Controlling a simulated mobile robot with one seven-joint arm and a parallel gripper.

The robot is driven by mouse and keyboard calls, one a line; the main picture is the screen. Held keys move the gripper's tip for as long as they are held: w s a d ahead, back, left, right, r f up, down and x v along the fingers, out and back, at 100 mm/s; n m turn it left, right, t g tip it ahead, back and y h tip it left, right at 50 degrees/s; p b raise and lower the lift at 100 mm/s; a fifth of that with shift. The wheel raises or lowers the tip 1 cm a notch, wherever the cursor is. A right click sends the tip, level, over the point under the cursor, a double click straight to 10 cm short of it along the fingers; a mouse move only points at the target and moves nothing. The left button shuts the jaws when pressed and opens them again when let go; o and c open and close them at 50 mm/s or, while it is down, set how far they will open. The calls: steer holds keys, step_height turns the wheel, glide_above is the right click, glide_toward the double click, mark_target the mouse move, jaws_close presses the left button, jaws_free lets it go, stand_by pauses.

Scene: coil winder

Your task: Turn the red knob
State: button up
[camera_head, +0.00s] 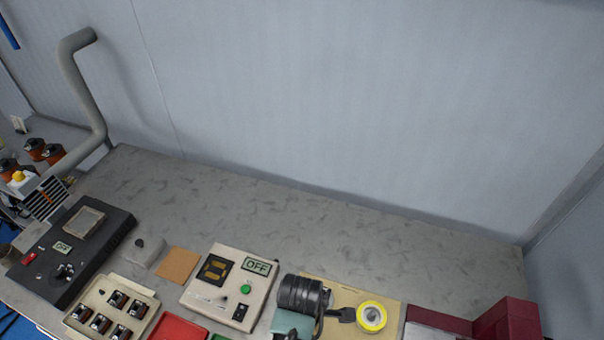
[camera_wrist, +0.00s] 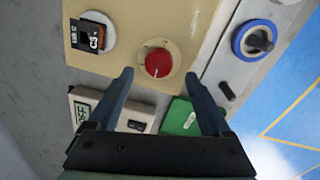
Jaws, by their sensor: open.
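The red knob (camera_wrist: 158,62) shows in the wrist view.
A dark knob in a blue ring (camera_wrist: 254,41) lies right of the beige panel. The bench's back (camera_head: 330,220) is clear.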

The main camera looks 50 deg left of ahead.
steer(key=shift+w+a+f, duration=0.1)
steer(key=shift+f, duration=2)
jaws_close()
